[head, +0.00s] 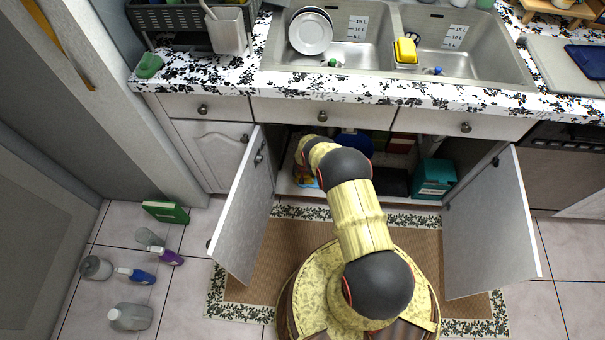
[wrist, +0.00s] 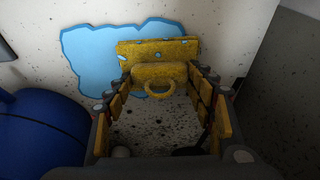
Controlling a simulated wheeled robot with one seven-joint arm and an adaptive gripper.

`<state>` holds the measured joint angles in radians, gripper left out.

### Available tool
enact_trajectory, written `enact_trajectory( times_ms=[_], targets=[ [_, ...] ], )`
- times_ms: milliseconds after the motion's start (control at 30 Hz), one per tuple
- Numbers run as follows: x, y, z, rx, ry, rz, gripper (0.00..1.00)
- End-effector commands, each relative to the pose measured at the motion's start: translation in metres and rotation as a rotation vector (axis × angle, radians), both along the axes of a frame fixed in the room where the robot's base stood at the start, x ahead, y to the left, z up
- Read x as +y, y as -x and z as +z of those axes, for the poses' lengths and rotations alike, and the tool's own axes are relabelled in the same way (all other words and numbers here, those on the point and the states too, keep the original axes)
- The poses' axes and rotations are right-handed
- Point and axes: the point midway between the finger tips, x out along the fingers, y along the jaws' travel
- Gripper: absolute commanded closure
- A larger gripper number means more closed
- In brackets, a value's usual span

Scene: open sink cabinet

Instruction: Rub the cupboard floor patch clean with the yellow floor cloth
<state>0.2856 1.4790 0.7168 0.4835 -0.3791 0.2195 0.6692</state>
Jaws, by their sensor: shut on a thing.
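The yellow floor cloth (wrist: 157,48), with pale blue marks, lies over the right part of the light blue patch (wrist: 92,62) in the wrist view. A yellow grip piece with a ring stands on the cloth's near side. My gripper (wrist: 160,72) is shut on this yellow piece, its fingers on either side. The patch shows bare to the left of the cloth and in a strip above it.
A dark blue round object (wrist: 45,138) stands close on the left in the wrist view; a dark wall (wrist: 285,85) is on the right. Dark specks dot the pale surface. In the head view, a teal box (head: 433,178) and open doors (head: 243,205) (head: 490,225) flank my arm.

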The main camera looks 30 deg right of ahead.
Motion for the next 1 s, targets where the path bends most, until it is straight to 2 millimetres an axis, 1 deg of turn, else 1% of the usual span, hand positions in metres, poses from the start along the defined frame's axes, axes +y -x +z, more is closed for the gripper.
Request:
enact_trajectory(
  times_ms=[200, 500, 833, 1000],
  targets=[
    [-0.001, 0.000, 0.000, 0.000, 0.000, 0.000, 0.65],
    [-0.014, 0.009, -0.002, 0.000, 0.000, 0.000, 0.65],
    [-0.015, 0.010, -0.002, 0.000, 0.000, 0.000, 0.65],
    [-0.023, 0.015, -0.004, 0.000, 0.000, -0.001, 0.65]
  ],
)
